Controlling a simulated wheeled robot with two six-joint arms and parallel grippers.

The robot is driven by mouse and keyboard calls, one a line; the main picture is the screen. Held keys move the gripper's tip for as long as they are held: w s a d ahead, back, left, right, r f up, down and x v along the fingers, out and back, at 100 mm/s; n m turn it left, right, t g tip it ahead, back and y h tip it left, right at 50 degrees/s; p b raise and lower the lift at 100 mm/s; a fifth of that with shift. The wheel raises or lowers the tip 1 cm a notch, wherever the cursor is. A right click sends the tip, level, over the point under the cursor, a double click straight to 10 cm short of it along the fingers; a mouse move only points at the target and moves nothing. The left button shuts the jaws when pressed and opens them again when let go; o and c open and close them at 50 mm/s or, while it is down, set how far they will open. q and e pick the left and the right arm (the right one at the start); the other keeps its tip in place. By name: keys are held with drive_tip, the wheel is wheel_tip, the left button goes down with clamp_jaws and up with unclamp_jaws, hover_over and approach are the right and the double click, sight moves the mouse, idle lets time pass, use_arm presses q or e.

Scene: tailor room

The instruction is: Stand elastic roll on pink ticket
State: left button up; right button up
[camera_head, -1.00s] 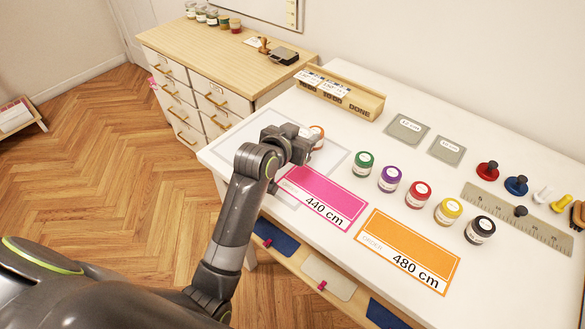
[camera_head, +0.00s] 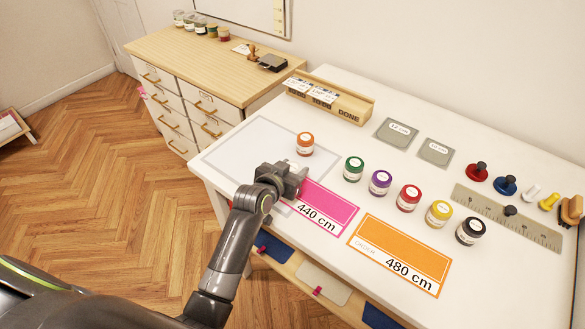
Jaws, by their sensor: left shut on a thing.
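The pink ticket (camera_head: 335,203), marked 440 cm, lies flat near the table's front edge. My left gripper (camera_head: 290,180) is at the ticket's left end and covers that corner. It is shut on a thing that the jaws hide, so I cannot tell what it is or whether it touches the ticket. An orange-topped roll (camera_head: 305,145) stands upright behind the gripper, apart from it. Green (camera_head: 353,169), purple (camera_head: 378,183), red (camera_head: 408,198), yellow (camera_head: 438,214) and black (camera_head: 470,231) rolls stand in a row behind the tickets. My right gripper is out of view.
An orange ticket (camera_head: 400,250), marked 480 cm, lies right of the pink one. A pale outlined mat (camera_head: 235,150) lies at the table's left end. A wooden holder (camera_head: 335,104), grey plates (camera_head: 396,133) and a ruler (camera_head: 500,215) lie further back.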

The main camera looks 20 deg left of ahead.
use_arm(q)
drive_tip(key=o, duration=1)
drive_tip(key=shift+f, duration=0.1)
drive_tip(key=shift+r, duration=0.25)
drive_tip(key=shift+s+a, duration=0.1)
drive_tip(key=shift+s, duration=0.2)
drive_tip(key=b+v, duration=0.1)
drive_tip(key=v, duration=1)
drive_tip(key=shift+s+r, duration=0.15)
